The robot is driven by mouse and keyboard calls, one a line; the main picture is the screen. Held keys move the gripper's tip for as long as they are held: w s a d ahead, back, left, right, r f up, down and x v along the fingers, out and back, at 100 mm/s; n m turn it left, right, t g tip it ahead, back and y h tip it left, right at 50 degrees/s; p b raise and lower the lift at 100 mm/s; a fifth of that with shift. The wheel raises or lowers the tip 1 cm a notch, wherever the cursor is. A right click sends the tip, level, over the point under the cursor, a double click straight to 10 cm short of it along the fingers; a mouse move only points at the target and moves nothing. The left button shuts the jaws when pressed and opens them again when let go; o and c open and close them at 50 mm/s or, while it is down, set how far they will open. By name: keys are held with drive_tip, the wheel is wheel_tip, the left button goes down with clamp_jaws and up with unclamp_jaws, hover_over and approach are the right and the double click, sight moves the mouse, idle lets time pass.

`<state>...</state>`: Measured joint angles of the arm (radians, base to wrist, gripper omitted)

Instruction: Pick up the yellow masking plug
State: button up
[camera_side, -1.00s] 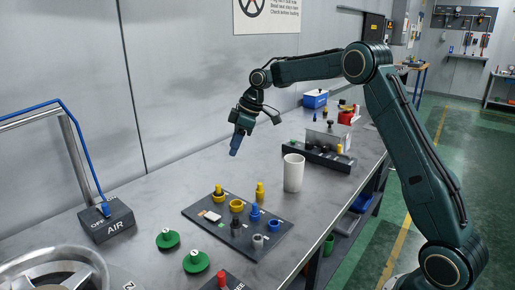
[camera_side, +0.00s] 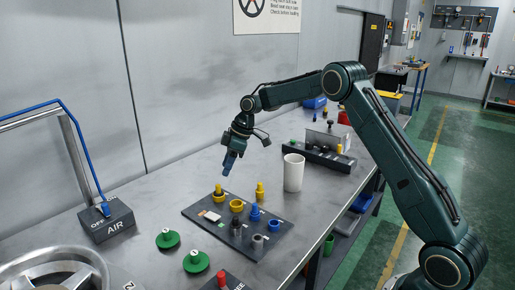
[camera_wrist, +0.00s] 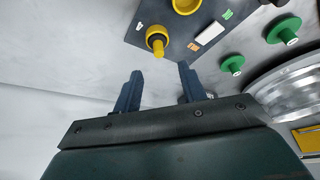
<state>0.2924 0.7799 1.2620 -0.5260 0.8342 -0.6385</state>
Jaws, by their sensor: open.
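A flanged yellow plug (camera_side: 218,193) stands upright near the far left corner of a dark board (camera_side: 200,222). A yellow ring-like cup (camera_side: 236,206) and a second, stepped yellow plug (camera_side: 260,190) stand on the same board. Which one is the masking plug I cannot tell for sure. My gripper (camera_side: 228,170) hangs above the table, just beyond and above the flanged plug, not touching it. In the wrist view my gripper's two fingers (camera_wrist: 158,76) are apart with nothing between them. A yellow plug (camera_wrist: 156,42) shows just ahead of them, at the board's edge.
Blue, grey and dark pieces and a white block (camera_side: 211,216) share the board. A white cup (camera_side: 293,173) stands to its right, green knobs (camera_side: 196,262) in front, and an air box (camera_side: 106,220) at left. A dark rack (camera_side: 320,155) is behind the cup.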

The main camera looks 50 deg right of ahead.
sight(219, 185)
drive_tip(key=shift+x, duration=1.35)
drive_tip(key=shift+x, duration=2.6)
drive_tip(key=shift+w+d, duration=0.1)
clamp_jaws()
